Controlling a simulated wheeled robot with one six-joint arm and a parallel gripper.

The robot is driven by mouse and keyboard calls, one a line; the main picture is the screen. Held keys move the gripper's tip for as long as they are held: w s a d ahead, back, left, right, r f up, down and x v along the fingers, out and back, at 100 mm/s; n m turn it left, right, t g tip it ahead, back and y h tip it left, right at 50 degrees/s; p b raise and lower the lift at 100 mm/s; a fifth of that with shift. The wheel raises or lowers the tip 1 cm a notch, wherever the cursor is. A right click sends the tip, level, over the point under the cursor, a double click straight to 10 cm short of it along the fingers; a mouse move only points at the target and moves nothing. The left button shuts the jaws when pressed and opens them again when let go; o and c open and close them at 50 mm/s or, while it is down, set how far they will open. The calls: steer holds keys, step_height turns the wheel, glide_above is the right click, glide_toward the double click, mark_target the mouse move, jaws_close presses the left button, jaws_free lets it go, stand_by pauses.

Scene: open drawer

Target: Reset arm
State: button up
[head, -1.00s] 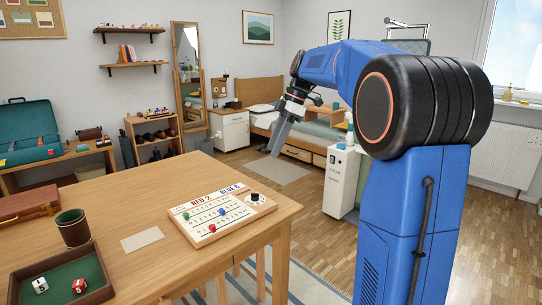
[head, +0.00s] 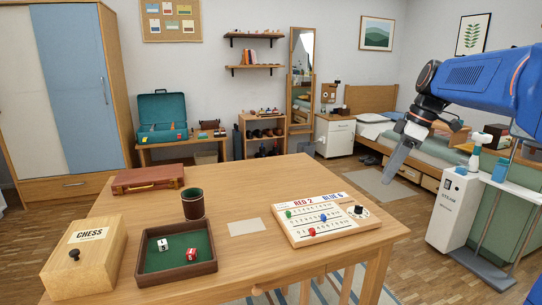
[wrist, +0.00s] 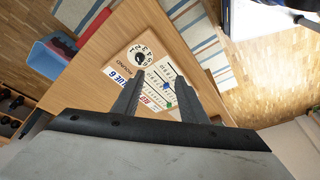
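My arm (head: 478,80) reaches in from the right side of the head view, raised above the floor beyond the table's right edge. My gripper (head: 392,172) hangs at its end, pointing down, away from everything on the table. In the wrist view my gripper (wrist: 158,80) shows two dark fingers spread apart with a gap between them. Nothing is held there. The white score board (wrist: 152,70) shows beyond and between the fingers, well away from them.
The wooden table (head: 140,195) carries the score board (head: 318,205), a dice tray (head: 150,262), a dark cup (head: 193,205), a chess box (head: 100,262) and a brown case (head: 148,178). A white steam unit (head: 452,210) stands right of the table. Floor shows between table and bed.

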steer(key=s+a+f+m+t+h, duration=0.1)
steer(key=s+f+m, duration=0.3)
steer(key=s, duration=0.5)
steer(key=s+a+f+m+t+h, duration=0.1)
steer(key=s+f+m, duration=0.3)
steer(key=s+f, duration=0.4)
steer(key=s+a+f+m+t+h, duration=0.1)
steer(key=s+a+f+m, duration=0.2)
steer(key=s+f, duration=0.4)
steer(key=s+m, duration=0.1)
steer(key=s, duration=0.3)
steer(key=shift+s, duration=0.2)
